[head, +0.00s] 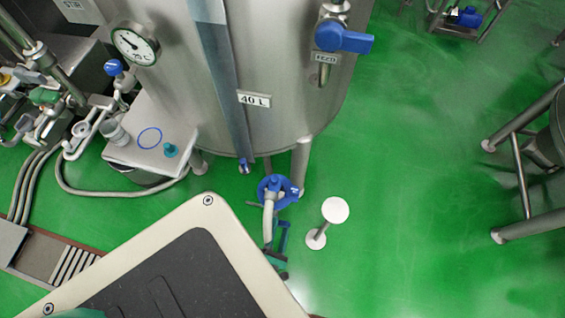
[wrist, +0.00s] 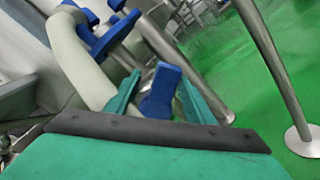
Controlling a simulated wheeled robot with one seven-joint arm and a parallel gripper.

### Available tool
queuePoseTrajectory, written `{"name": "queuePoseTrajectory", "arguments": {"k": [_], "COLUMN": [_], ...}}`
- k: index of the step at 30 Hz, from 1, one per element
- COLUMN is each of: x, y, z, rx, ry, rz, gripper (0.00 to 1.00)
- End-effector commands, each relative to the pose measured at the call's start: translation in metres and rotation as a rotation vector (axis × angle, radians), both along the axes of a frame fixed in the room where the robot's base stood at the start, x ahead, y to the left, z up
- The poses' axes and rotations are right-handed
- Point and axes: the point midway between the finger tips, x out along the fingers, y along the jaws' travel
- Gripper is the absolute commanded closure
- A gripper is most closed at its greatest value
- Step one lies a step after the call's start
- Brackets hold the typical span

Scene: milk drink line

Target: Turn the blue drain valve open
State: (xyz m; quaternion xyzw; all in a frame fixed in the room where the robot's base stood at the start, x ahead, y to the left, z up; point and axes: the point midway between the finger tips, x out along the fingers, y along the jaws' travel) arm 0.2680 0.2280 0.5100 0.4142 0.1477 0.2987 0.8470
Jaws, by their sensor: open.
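The blue drain valve (head: 278,190) sits low under the steel tank (head: 270,110) in the head view, beside a pale outlet pipe (head: 268,222). In the wrist view, the blue valve handle (wrist: 160,92) stands upright in the gap between my green fingertips. My gripper (head: 275,245) is open, just below the valve in the head view; it also shows in the wrist view (wrist: 158,100). No firm contact with the handle is visible. The wrist view shows the pale pipe (wrist: 80,55) close on the left. My dark gripper base hides the area under the handle.
A post with a white round top (head: 335,210) stands right of my gripper. Tank legs (head: 301,162) flank the valve. A blue feed valve (head: 342,37) is higher on the tank. Hoses and fittings (head: 75,110) crowd the left.

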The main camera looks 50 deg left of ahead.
Motion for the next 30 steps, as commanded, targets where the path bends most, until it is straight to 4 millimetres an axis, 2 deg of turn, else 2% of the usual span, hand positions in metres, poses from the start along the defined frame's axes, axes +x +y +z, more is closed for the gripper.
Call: {"name": "queuePoseTrajectory", "arguments": {"k": [3,9,20,22,24,27,30], "x": [-0.017,-0.036,-0.040,-0.040,-0.040,-0.038,-0.035], "y": [-0.014,-0.027,-0.030,-0.030,-0.032,-0.041,-0.059], "z": [0.000,0.000,0.000,0.000,0.002,0.012,0.032], "rx": [0.001,0.000,0.000,0.002,0.013,0.072,0.195], "ry": [0.002,0.001,0.000,0.001,0.013,0.067,0.171], "rz": [-0.002,0.004,0.006,0.005,-0.004,-0.044,-0.118], "gripper": [0.52,0.52,0.52,0.64,0.80,1.00,1.00]}}
